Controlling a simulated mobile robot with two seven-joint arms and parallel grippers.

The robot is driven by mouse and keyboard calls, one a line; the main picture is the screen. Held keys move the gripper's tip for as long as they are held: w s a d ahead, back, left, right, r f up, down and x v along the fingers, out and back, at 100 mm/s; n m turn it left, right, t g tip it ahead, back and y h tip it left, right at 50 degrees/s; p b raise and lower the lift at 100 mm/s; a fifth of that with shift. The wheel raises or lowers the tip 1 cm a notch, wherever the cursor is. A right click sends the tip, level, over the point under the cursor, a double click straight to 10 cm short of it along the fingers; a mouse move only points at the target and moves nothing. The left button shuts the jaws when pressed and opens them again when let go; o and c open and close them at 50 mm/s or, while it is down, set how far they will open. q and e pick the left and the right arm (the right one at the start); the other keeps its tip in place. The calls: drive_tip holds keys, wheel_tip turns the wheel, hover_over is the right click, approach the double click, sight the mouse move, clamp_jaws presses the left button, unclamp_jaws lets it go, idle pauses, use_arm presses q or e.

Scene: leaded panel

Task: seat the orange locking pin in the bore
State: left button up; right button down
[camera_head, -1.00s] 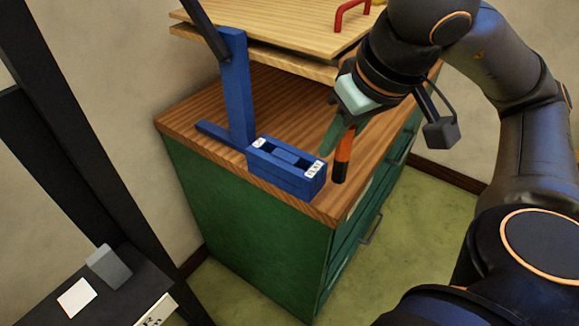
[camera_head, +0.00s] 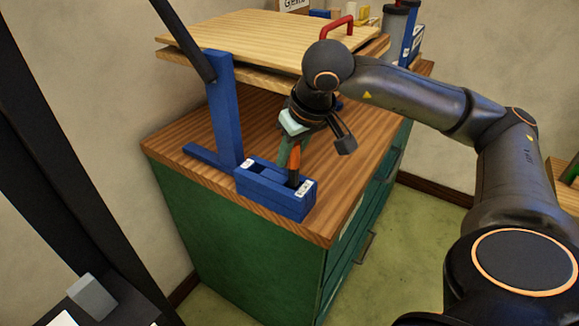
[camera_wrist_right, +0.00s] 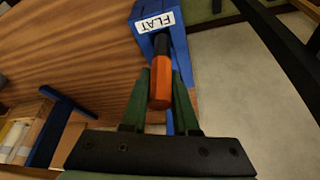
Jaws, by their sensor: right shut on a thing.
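The orange locking pin (camera_head: 294,158) has an orange grip and a black lower end. My right gripper (camera_head: 287,149) is shut on it with green fingers and holds it roughly upright. The pin's black end overlaps the right part of the blue block (camera_head: 264,197), close to a white label. In the right wrist view the pin (camera_wrist_right: 160,84) sits between the fingers (camera_wrist_right: 159,100), its black end beside the label reading FLAT (camera_wrist_right: 155,22). I cannot tell whether the tip is inside an opening or just above it; the bore itself is hidden. My left gripper is not in view.
A blue upright (camera_head: 223,115) with a dark sloping bar stands behind the block on the wooden top (camera_head: 330,205) of a green cabinet (camera_head: 240,255). A raised wooden board (camera_head: 260,38) with a red handle (camera_head: 336,26) is behind.

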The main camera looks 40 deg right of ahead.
sight(289, 167)
drive_tip(key=f, duration=0.3)
drive_tip(key=shift+w+d+f, duration=0.15)
drive_tip(key=shift+w+f, duration=0.1)
drive_tip(key=shift+f, duration=0.15)
drive_tip(key=shift+b, duration=0.3)
drive_tip(key=shift+f, duration=0.2)
drive_tip(key=c, duration=0.7)
unclamp_jaws()
drive_tip(key=shift+r, duration=0.15)
